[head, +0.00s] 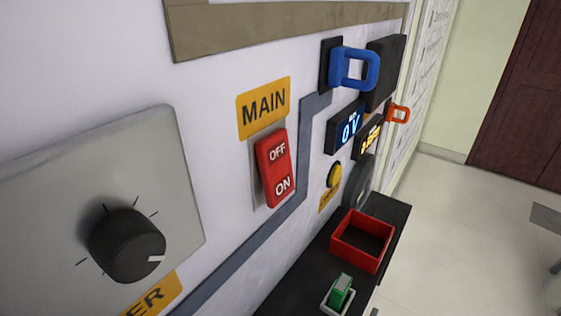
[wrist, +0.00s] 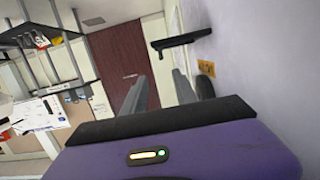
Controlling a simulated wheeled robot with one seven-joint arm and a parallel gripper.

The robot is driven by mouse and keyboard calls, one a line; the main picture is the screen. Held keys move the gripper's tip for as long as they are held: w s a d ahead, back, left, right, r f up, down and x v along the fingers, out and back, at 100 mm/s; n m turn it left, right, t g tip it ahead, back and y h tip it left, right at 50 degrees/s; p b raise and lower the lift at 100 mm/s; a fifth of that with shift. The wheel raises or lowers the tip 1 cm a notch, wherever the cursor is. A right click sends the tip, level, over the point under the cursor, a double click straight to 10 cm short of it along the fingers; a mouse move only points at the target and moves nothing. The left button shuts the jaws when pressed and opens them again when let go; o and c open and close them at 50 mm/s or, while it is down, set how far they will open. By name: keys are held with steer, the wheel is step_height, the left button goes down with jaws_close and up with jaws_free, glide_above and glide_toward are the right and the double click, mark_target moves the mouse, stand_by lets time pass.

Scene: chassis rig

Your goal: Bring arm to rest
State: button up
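My gripper (wrist: 160,84) shows in the wrist view, with its two grey fingers apart and nothing between them. The purple wrist body (wrist: 180,152) with a small lit indicator fills the bottom of that view. The fingers point toward a dark red door (wrist: 122,62) in the distance. A pale wall or panel (wrist: 265,60) is on the right of the fingers. A dark ledge (wrist: 180,40) and a yellow label (wrist: 206,68) show near it. No clear part of my arm or gripper shows in the head view.
The head view shows a panel with a black knob (head: 127,245), red MAIN switch (head: 274,167), blue handle (head: 354,69) and yellow button (head: 334,175). Open floor (head: 450,240) lies right.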

steer(key=s+d+f+n+g+y+p, duration=0.1)
steer(key=s+f+n+y+p, duration=0.2)
steer(key=s, duration=0.5)
steer(key=s+d+f+n+y+p, duration=0.1)
steer(key=s+f+n+y+p, duration=0.25)
steer(key=s, duration=0.55)
steer(key=s+d+r+t+y+p, duration=0.1)
steer(key=s+r, duration=0.4)
steer(key=r, duration=0.5)
steer(key=s+d+r+t+y+p, duration=0.1)
steer(key=s+r+t+p, duration=0.1)
steer(key=s+r, duration=0.4)
step_height(320, 180, up, 5)
steer(key=shift+s+d+f+n+y+p, duration=0.15)
steer(key=shift+s+d+n+y+p, duration=0.15)
steer(key=shift+p, duration=0.4)
